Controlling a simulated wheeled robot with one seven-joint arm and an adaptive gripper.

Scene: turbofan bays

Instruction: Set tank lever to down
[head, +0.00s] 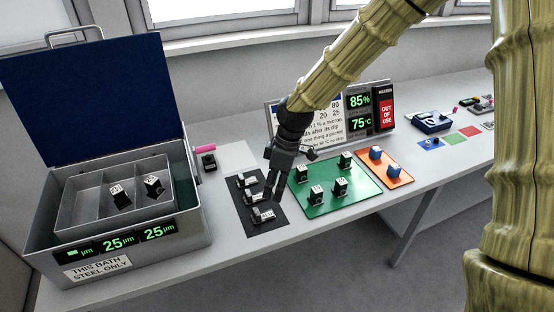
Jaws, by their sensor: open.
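The tank (120,213) is a grey metal box at the left with its blue lid (95,100) raised. A pink-handled lever (205,149) sticks out from the tank's right side and looks roughly level. My gripper (290,176) is open and seems empty, above the table between the black mat (241,212) and the green mat (339,206). It is to the right of the lever and well apart from it.
Inside the tank a divided tray (82,214) holds two small blocks. Small parts stand on the black, green and orange (400,182) mats. A sign with displays (360,108) stands behind my gripper. A small dark object (209,161) sits just below the lever.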

